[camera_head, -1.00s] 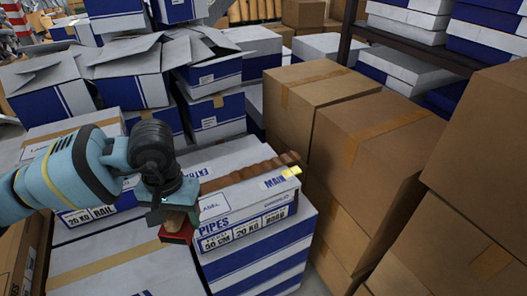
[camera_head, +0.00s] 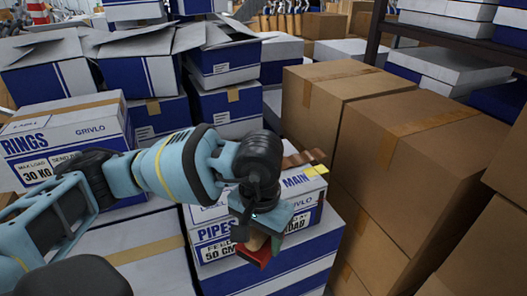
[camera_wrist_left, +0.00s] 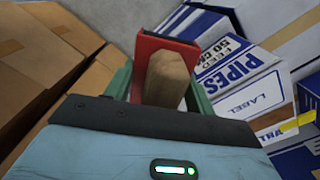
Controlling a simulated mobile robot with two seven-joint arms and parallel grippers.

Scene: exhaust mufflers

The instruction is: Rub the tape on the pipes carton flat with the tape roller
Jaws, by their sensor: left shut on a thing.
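The pipes carton (camera_head: 214,236) is white with blue print and stands on another blue-and-white carton. A brown tape strip (camera_head: 304,157) runs over its top and looks wavy, with a yellow piece (camera_head: 316,171) near its right end. My left gripper (camera_head: 261,232) is shut on the tape roller (camera_head: 254,257), which has a red head and wooden handle. The gripper is at the carton's front side and hides most of the tape. In the wrist view the roller (camera_wrist_left: 168,48) sits between green fingers, beside the carton (camera_wrist_left: 238,85); I cannot tell whether they touch. My right gripper is out of view.
Brown cartons (camera_head: 405,150) are stacked close on the right. A rings carton (camera_head: 65,140) stands at the left, and open blue-and-white cartons (camera_head: 90,60) are behind. A dark shelf (camera_head: 450,38) holds boxes at the back right.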

